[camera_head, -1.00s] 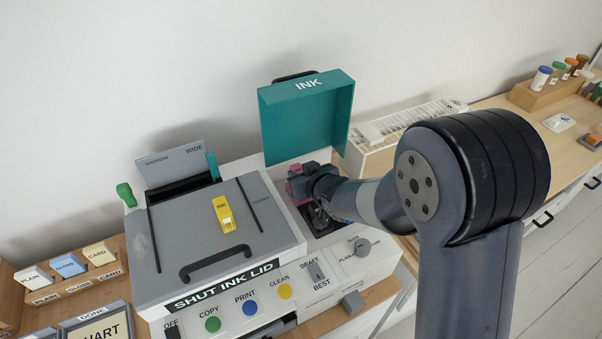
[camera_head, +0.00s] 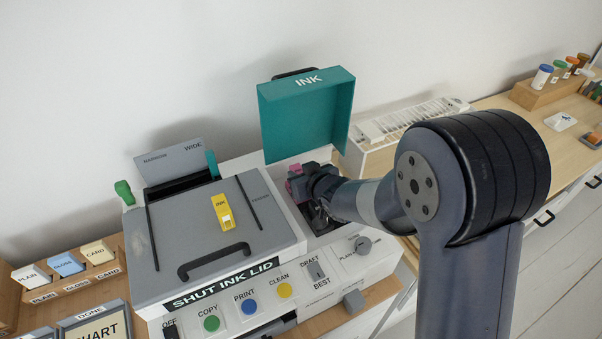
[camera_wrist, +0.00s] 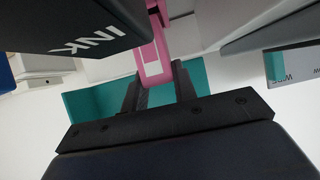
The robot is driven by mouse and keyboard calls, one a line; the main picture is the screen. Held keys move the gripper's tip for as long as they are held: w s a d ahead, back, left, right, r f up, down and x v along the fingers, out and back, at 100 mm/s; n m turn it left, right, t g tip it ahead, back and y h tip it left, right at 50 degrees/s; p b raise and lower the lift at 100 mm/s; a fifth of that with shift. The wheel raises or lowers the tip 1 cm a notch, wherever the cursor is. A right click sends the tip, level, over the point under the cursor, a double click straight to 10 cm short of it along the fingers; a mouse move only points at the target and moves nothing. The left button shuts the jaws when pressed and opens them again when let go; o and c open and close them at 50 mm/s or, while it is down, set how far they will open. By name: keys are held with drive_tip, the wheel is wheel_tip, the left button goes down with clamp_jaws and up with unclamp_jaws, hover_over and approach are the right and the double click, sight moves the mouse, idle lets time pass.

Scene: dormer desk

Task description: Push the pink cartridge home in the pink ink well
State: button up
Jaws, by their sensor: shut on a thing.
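The pink cartridge (camera_wrist: 153,60) is between my gripper's (camera_wrist: 157,88) two dark fingers in the wrist view, and the gripper is shut on it. In the head view, a small pink patch (camera_head: 296,188) shows beside my gripper (camera_head: 304,184), at the printer's open ink bay (camera_head: 318,222) under the raised teal ink lid (camera_head: 308,118). My gripper and wrist cover most of the bay. The pink ink well is hidden, so how deep the cartridge sits cannot be told.
A yellow ink cartridge (camera_head: 223,213) lies on the printer's grey lid (camera_head: 172,252). A dark block lettered INK (camera_wrist: 75,22) is close to the pink cartridge in the wrist view. A white slotted unit (camera_head: 410,125) stands right of the teal lid.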

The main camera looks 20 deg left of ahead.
drive_tip(key=shift+f+b, duration=1.05)
drive_tip(key=shift+f, duration=0.15)
drive_tip(key=o, duration=1)
drive_tip(key=v, duration=1.1)
drive_tip(key=shift+f, duration=0.1)
drive_tip(key=x, duration=1)
drive_tip(key=shift+w+a, duration=0.2)
drive_tip(key=shift+a, duration=0.15)
drive_tip(key=shift+p, duration=0.3)
drive_tip(key=shift+r, duration=0.25)
